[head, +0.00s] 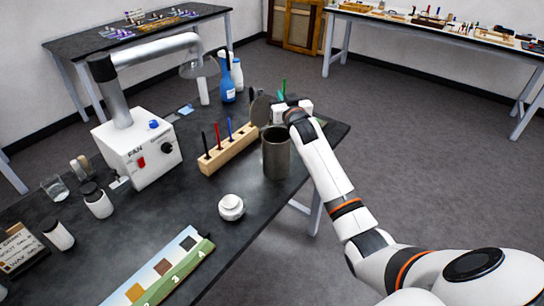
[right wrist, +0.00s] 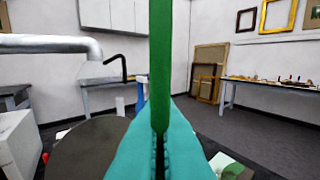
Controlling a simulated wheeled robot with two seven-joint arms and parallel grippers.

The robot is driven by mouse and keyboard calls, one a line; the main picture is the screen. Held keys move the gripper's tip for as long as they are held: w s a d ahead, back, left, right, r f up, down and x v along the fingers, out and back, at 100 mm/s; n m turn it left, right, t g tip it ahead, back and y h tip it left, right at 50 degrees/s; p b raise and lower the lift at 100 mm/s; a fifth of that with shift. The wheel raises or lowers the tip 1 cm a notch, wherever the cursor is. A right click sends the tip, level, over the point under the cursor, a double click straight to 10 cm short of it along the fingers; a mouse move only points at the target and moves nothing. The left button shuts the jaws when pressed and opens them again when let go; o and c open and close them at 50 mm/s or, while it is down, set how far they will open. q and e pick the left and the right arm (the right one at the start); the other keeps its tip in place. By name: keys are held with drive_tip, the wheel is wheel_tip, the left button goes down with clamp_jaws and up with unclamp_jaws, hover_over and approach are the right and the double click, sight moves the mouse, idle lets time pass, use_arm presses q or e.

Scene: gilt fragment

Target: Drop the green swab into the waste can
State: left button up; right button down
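The green swab (head: 284,87) stands upright in my right gripper (head: 281,98), which also shows in the right wrist view (right wrist: 164,148). Its teal fingers are shut on the swab's lower part, and the green shaft (right wrist: 160,65) rises between them. The waste can (head: 276,156) is a dark grey cylinder near the table's right edge. A dark round disc (head: 261,109), which looks like its raised lid, stands at its far side and shows in the wrist view (right wrist: 85,152). My right gripper is above and beyond the can, apart from it. My left gripper is out of view.
A wooden rack (head: 228,152) with several coloured swabs stands left of the can. A white jar (head: 231,207) stands in front. A fan unit (head: 138,150) with a duct and blue bottle (head: 228,86) are farther left and back. Bare tabletop (head: 190,205) lies before the rack.

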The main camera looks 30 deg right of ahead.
wheel_tip(320, 180, down, 5)
drive_tip(key=b, duration=0.3)
drive_tip(key=shift+r, duration=0.2)
drive_tip(key=c, duration=1.6)
unclamp_jaws()
drive_tip(key=shift+o, duration=0.2)
drive_tip(key=shift+s+a, duration=0.15)
drive_tip(key=shift+s, duration=0.25)
drive_tip(key=b+v, duration=0.2)
drive_tip(key=v, duration=0.9)
